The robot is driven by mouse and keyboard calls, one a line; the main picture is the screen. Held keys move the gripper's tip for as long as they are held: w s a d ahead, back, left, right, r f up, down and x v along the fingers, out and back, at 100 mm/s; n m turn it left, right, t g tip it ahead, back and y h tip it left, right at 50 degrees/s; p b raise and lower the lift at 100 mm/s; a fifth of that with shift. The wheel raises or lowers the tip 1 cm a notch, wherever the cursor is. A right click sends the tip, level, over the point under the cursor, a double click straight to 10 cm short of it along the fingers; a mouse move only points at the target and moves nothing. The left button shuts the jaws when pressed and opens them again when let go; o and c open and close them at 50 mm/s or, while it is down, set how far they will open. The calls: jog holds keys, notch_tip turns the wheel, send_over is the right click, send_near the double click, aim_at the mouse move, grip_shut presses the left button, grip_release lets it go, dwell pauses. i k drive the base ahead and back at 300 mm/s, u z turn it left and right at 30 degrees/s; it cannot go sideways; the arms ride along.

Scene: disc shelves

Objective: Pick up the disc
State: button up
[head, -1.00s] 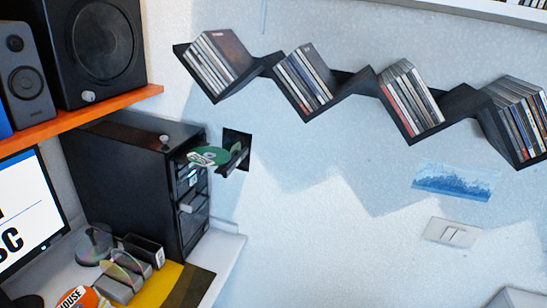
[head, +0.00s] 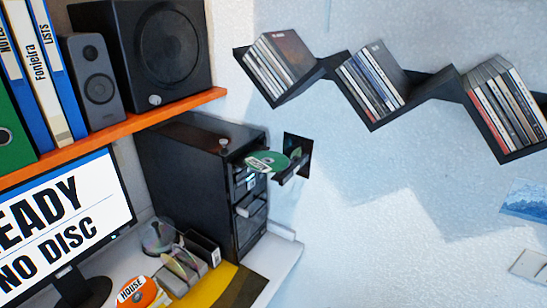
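A green disc (head: 264,161) with a pale label lies flat at the front upper part of a black drawer tower (head: 195,180). Its right side is beside a dark bracket-like piece (head: 291,167) in front of a black square opening in the wall; I cannot tell which of these it rests on. My gripper is not in view.
Clear discs (head: 178,262) stand in a rack on the desk. The monitor (head: 62,222) reads "READY" and "NO DISC". An orange shelf (head: 110,138) carries speakers and binders. A black zigzag wall shelf (head: 330,70) holds cases. The lower right wall is mostly bare.

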aim_at(264, 161)
jog(key=i, duration=0.9)
jog(key=u, duration=0.05)
